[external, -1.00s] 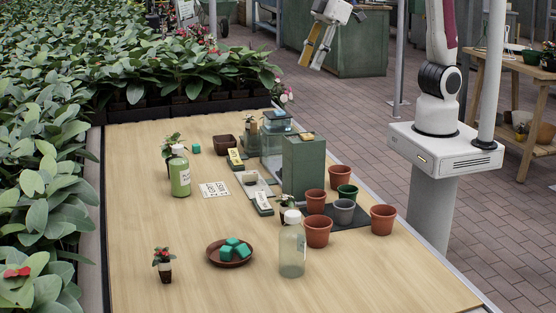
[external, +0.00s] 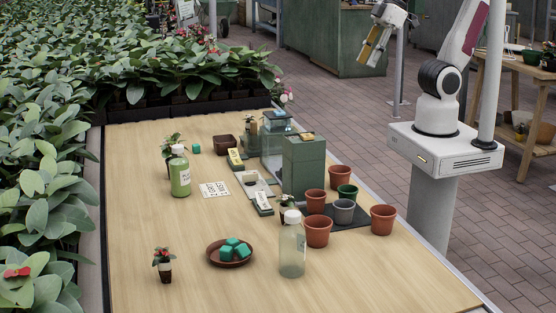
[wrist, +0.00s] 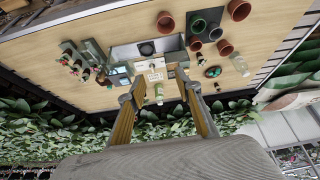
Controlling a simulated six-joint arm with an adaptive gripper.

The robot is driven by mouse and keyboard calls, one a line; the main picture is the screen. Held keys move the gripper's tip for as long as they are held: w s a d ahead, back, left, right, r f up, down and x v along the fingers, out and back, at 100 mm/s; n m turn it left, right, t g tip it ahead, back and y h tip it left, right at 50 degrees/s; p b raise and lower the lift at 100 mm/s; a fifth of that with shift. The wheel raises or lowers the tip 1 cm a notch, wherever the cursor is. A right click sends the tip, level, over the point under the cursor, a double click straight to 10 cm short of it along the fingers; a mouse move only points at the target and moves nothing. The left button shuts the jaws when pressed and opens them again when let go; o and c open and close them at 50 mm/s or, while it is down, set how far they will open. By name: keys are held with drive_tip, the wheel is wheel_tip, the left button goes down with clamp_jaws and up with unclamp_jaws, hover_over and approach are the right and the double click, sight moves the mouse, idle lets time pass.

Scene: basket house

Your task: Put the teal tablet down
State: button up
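A single teal tablet (external: 196,149), block-shaped, lies on the table near the back left, left of a square brown pot. More teal tablets (external: 232,248) sit in a round brown saucer (external: 213,262) near the front; the saucer also shows small in the wrist view (wrist: 206,74). My gripper (external: 375,45) is raised high beyond the table's right side, far from the tablets. In the wrist view its two yellowish fingers are spread apart with nothing between them (wrist: 160,97).
A green bottle (external: 181,175) and a clear bottle (external: 292,250) stand upright on the table (external: 200,290). A green box-like device (external: 304,168) and several pots (external: 318,231) stand along the right side. The front left is mostly clear, with a small potted plant (external: 164,265).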

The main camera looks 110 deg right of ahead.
drive_tip(key=s+f, duration=0.1)
drive_tip(key=s, duration=0.2)
drive_tip(key=s+d+f, duration=0.1)
drive_tip(key=shift+s+f, duration=0.35)
drive_tip(key=shift+s, duration=0.05)
idle(1.0)
